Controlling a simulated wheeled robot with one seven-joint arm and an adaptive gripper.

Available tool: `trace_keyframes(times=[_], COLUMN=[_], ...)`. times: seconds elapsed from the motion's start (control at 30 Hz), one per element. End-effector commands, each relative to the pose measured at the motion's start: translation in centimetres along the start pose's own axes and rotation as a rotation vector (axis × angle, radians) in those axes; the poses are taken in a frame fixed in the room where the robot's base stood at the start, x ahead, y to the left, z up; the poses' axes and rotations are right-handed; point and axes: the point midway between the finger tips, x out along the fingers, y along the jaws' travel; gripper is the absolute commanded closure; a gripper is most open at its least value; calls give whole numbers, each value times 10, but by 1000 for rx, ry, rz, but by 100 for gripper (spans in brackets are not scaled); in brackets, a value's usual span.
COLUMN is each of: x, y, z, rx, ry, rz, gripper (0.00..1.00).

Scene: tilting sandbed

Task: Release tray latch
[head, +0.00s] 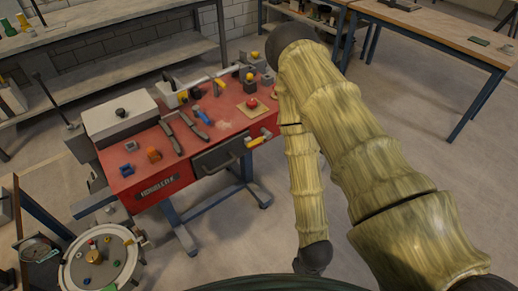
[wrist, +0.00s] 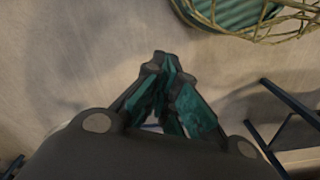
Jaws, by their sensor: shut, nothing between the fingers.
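The red bench (head: 130,172) stands left of centre in the head view. A grey tray or drawer front (head: 212,160) with a dark handle sits in its near side. A small yellow-ended lever (head: 262,139) sits right of that handle; it looks like the latch, but I cannot tell its exact position. My gripper (wrist: 165,68) shows in the wrist view with dark and green fingers drawn together, empty, above bare floor. It touches nothing there. The head view shows my arm right of the bench, but not clearly my fingers. The tray and latch are not seen in the wrist view.
The bench top carries a white box (head: 118,112), dark bars, a red knob (head: 252,102) and small coloured parts. A round dial-like device (head: 100,258) stands at lower left. A wooden table (head: 440,30) is at upper right. Open floor (head: 400,120) lies between.

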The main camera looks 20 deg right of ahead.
Motion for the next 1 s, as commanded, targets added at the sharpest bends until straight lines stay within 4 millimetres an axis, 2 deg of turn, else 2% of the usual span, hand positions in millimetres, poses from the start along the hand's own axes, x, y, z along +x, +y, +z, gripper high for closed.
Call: trace_keyframes(times=[0.17, 0.27, 0.37, 0.67, 1.0], x=[4, 11, 19, 28, 11], y=[-1, -5, -11, -28, -35], z=[-6, -20, -42, -126, -222], rx=[39, 135, 288, 831, 1413], ry=[11, 31, 62, 144, 162], rz=[-8, -30, -69, -251, -535], gripper=[100, 100, 100, 100, 100])
